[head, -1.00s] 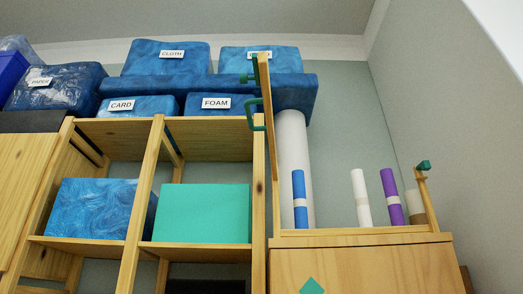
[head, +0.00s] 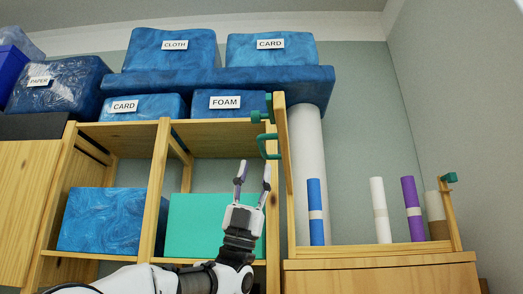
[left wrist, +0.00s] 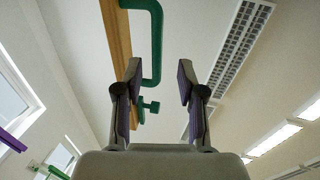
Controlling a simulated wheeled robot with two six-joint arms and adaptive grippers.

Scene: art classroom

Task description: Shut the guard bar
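The guard bar (head: 284,150) is a wooden bar standing upright at the left end of the cabinet top. My left gripper (head: 253,172) is open and empty, pointing up just below and left of the handle. In the left wrist view, the bar (left wrist: 116,40) and the handle (left wrist: 156,45) show above my open fingers (left wrist: 159,75), the handle appearing partly between them. A wooden post with a green catch (head: 449,178) stands at the right end. My right gripper is out of view.
Blue, white and purple rolls (head: 412,208) and a large white roll (head: 309,160) stand behind the cabinet's front rail (head: 375,249). Shelves (head: 160,190) on the left hold blue and teal boxes. Labelled blue boxes (head: 170,50) sit on top.

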